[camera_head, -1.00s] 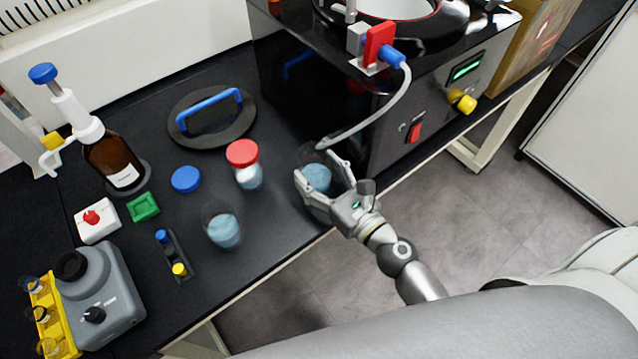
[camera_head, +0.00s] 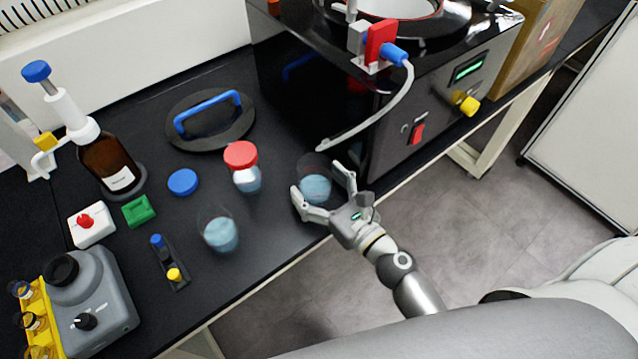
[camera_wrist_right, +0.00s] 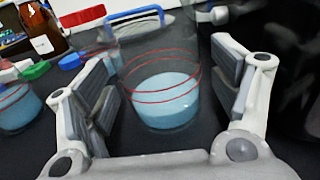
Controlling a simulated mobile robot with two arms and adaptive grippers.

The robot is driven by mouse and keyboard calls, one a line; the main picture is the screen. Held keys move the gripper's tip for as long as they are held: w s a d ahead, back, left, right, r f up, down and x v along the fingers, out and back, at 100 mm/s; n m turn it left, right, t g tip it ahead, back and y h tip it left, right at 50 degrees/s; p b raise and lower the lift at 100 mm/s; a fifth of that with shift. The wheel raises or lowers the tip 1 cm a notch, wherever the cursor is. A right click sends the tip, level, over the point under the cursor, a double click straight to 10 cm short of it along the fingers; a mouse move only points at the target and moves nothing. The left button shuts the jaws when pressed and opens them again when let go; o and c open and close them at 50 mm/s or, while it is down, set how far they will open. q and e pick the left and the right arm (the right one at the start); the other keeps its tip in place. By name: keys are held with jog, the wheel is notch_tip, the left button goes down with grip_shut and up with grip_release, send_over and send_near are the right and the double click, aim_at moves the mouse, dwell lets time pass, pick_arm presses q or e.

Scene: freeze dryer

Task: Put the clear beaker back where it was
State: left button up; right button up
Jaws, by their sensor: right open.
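A clear beaker (camera_head: 315,188) with light blue content stands upright on the black bench, by the front of the dark machine. It also shows in the right wrist view (camera_wrist_right: 163,98), with red lines around its wall. My right gripper (camera_head: 322,188) is open, with its fingers on either side of the beaker. In the wrist view the finger pads stand apart from the beaker's wall. A second clear beaker (camera_head: 220,232) with blue content stands to the left. My left gripper is not in view.
A red-capped jar (camera_head: 243,165), a blue cap (camera_head: 183,182) and a black lid with a blue handle (camera_head: 210,120) lie to the left. The freeze dryer (camera_head: 415,110) and its hose (camera_head: 385,120) stand close behind. The bench's front edge is near my right gripper.

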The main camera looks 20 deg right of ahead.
jog(key=shift+r, duration=0.25)
jog(key=b+v, duration=0.5)
jog(key=v, duration=0.7)
jog(key=shift+b, duration=0.3)
